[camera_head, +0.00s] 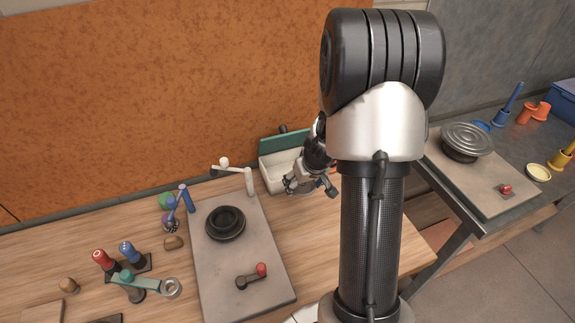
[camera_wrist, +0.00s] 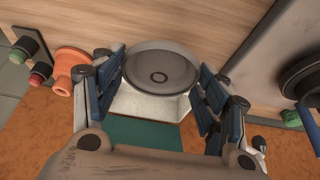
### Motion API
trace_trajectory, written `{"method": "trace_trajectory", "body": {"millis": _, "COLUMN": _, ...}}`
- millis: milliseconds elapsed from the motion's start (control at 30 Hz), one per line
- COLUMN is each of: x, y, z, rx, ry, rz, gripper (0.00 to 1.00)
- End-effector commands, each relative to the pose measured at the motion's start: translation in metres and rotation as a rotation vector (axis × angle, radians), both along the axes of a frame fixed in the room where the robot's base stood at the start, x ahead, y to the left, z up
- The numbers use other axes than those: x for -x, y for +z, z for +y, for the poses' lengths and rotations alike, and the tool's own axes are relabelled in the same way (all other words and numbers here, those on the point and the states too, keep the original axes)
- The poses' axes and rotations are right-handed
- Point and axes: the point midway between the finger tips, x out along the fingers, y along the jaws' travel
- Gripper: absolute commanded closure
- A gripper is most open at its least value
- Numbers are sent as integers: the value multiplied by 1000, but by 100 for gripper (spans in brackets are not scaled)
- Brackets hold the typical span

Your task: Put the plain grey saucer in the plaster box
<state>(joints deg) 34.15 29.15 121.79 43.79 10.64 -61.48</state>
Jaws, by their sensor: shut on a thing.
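The plain grey saucer (camera_wrist: 160,65) is between the two fingers of my gripper (camera_wrist: 162,78) in the wrist view, round with a small ring at its middle. My gripper is shut on it. In the head view my gripper (camera_head: 312,188) is at the front right of the white plaster box (camera_head: 270,178), and the saucer is mostly hidden there. The box is open, with its teal lid (camera_head: 284,142) raised at the back. In the wrist view the box (camera_wrist: 150,107) shows partly behind the saucer. I cannot tell the saucer's height over the box.
Left of the box, a grey board (camera_head: 215,275) carries a dark round wheel (camera_head: 226,222), a white post with an arm (camera_head: 249,182) and a red-knobbed lever (camera_head: 252,277). Several coloured tools stand farther left. A second bench at right holds a stacked round grey piece (camera_head: 466,138).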

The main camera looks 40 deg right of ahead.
Motion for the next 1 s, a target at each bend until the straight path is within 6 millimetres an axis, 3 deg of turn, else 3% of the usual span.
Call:
{"method": "trace_trajectory", "body": {"millis": 300, "x": -84, "y": 4, "z": -21, "rx": 0, "ry": 4, "rz": 0, "gripper": 58}}
{"method": "trace_trajectory", "body": {"millis": 500, "x": -124, "y": 1, "z": -31, "rx": 0, "ry": 3, "rz": 0, "gripper": 58}}
{"method": "trace_trajectory", "body": {"millis": 600, "x": -123, "y": -16, "z": -31, "rx": -3, "ry": 1, "rz": 3, "gripper": 58}}
{"method": "trace_trajectory", "body": {"millis": 833, "x": -123, "y": -30, "z": -31, "rx": -1, "ry": 0, "rz": 1, "gripper": 58}}
{"method": "trace_trajectory", "body": {"millis": 1000, "x": -123, "y": -59, "z": -31, "rx": -2, "ry": 0, "rz": 3, "gripper": 58}}
